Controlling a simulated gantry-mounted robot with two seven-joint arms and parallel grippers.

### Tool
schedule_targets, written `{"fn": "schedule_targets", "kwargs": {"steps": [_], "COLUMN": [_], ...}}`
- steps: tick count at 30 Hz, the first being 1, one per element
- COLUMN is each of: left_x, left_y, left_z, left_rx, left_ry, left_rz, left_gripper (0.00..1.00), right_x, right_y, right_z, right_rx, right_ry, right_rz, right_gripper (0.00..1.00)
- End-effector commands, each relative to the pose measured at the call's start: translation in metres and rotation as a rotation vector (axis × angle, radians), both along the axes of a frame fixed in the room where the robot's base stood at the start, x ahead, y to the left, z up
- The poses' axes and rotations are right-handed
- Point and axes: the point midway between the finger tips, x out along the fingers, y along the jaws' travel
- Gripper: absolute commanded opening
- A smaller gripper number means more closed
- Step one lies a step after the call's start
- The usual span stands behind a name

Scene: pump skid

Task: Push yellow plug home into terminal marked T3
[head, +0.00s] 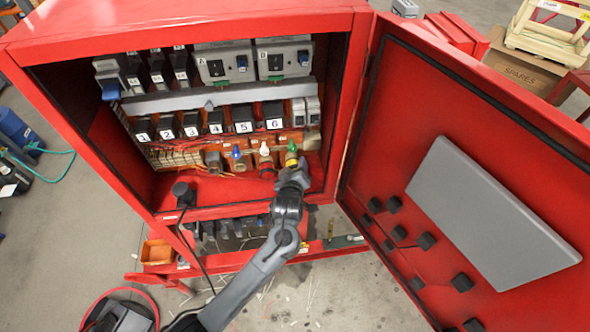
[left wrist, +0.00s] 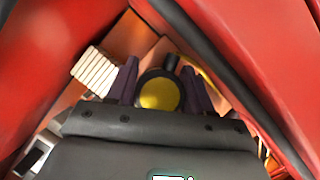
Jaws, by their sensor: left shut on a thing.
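The yellow plug (left wrist: 160,93) shows in the left wrist view as a round yellow face in a dark rim, between the two dark purple fingers of my left gripper (left wrist: 161,88). The gripper is shut on it. In the head view my left gripper (head: 291,172) reaches into the lower right of the red cabinet, and a bit of the yellow plug (head: 291,160) shows just beyond it. A row of terminals there has blue (head: 237,153), white (head: 264,149) and green (head: 291,147) tops. I cannot read a T3 mark, nor tell whether the plug touches a terminal. My right gripper is out of view.
The red cabinet (head: 190,25) stands open, its door (head: 400,150) swung out to the right. Numbered black blocks (head: 243,121) sit above the terminals. The cabinet's lower front edge (head: 230,210) runs beneath my left gripper. An orange bin (head: 158,253) is lower left.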

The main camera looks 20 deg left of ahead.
Motion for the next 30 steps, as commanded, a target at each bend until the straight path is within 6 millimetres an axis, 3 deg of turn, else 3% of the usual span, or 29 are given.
{"fn": "schedule_targets", "kwargs": {"steps": [7,8,13,23,30], "left_x": [0.001,0.001,0.001,-0.002,-0.025], "left_y": [0.001,0.001,0.001,0.000,-0.007], "left_z": [0.000,0.000,0.000,-0.001,0.008], "left_rx": [0.001,0.001,0.001,0.000,-0.003], "left_ry": [0.000,0.000,0.000,0.002,0.001], "left_rz": [0.001,0.001,0.001,0.001,0.001], "left_gripper": [0.22,0.55,0.81,0.81,0.81], "right_x": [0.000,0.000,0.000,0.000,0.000], "right_y": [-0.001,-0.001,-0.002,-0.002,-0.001], "right_z": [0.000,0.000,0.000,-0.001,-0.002], "right_rx": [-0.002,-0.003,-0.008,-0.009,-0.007], "right_ry": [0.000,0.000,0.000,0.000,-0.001], "right_rz": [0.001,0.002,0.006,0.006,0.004], "right_gripper": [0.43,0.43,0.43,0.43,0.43]}}
